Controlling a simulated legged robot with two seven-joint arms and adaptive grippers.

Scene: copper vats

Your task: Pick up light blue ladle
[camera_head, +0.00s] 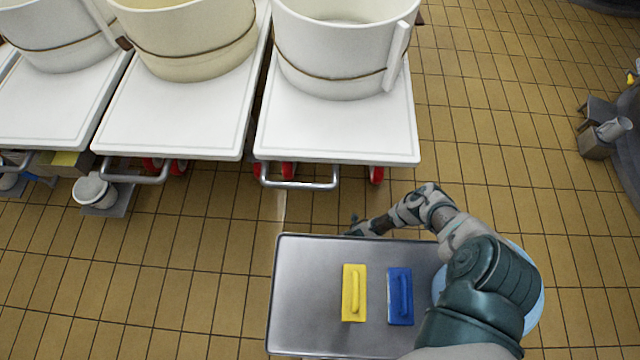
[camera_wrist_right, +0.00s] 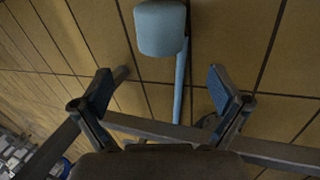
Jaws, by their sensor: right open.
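The light blue ladle (camera_wrist_right: 160,28) shows in the right wrist view, with its cup at the top and its thin handle (camera_wrist_right: 180,85) running down the picture. My right gripper (camera_wrist_right: 163,88) is open, with a dark finger on each side of the handle. Nothing shows gripped. In the head view my right gripper (camera_head: 358,226) is at the far edge of the metal table, and I cannot make out the ladle there. A grey bar crosses behind the fingers in the wrist view, and the handle's lower end is hidden. My left gripper is not in view.
The metal table (camera_head: 310,290) holds a yellow brush (camera_head: 354,293) and a blue brush (camera_head: 400,296). A light blue round container (camera_head: 535,290) is partly hidden by my right arm. White carts (camera_head: 335,135) with tubs stand beyond.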

